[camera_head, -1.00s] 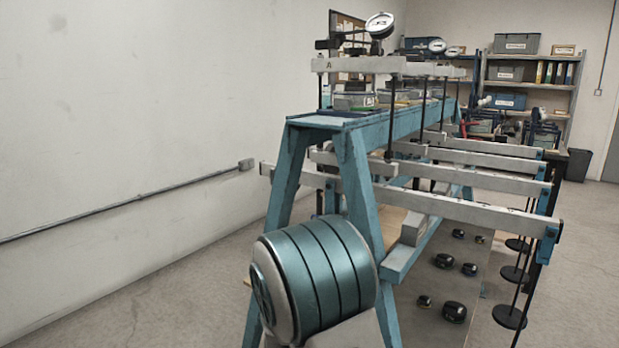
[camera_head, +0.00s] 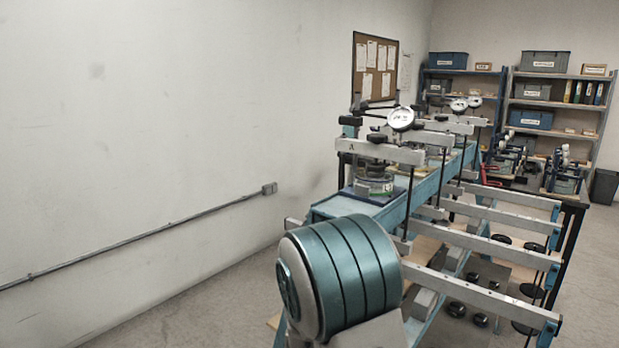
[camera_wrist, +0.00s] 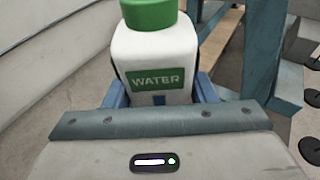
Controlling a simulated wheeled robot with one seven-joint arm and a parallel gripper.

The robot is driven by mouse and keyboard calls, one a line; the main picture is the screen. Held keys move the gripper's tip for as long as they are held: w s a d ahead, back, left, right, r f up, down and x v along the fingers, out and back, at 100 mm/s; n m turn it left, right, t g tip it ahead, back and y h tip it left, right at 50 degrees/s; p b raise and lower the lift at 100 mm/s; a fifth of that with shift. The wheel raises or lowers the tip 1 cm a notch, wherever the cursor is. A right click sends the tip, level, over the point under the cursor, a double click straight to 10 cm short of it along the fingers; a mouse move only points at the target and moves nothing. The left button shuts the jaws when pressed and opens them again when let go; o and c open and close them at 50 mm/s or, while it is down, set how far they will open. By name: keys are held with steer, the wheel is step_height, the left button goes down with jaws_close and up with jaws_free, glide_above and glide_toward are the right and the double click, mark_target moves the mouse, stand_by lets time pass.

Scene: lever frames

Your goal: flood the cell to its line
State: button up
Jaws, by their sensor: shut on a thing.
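In the wrist view, a white bottle (camera_wrist: 157,50) with a green cap (camera_wrist: 150,14) and a green WATER label is held upright between the blue fingers of my gripper (camera_wrist: 160,92). In the head view, my gripper and the bottle are hidden behind my own arm. The nearest cell (camera_head: 374,182), a small clear-walled vessel, stands on the blue frame under the grey bar marked A (camera_head: 380,151). A round dial gauge (camera_head: 401,118) sits above it. The cell's line and water level are too small to make out.
The blue lever frame (camera_head: 424,190) runs away to the right, with several grey levers (camera_head: 482,293) jutting right and hanging weight pans. Loose dark weights (camera_head: 457,309) lie below. A bare wall with a conduit (camera_head: 140,242) is on the left. Shelves (camera_head: 552,103) stand behind.

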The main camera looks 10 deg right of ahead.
step_height(320, 180, up, 6)
steer(key=p, duration=0.4)
steer(key=shift+r, duration=0.1)
steer(key=shift+d+f+m, duration=0.1)
steer(key=shift+f+m, duration=0.15)
steer(key=shift+m, duration=0.05)
steer(key=shift+m+y, duration=0.3)
steer(key=shift+m, duration=0.2)
steer(key=w+d+r+m, duration=0.1)
steer(key=w+r, duration=0.4)
steer(key=r, duration=0.4)
steer(key=w+d+r+m, duration=0.1)
steer(key=w+d+r, duration=0.1)
steer(key=w+r, duration=0.3)
steer(key=w+d+r+m, duration=0.1)
steer(key=w+r, duration=0.4)
steer(key=r, duration=0.9)
steer(key=shift+d, duration=0.3)
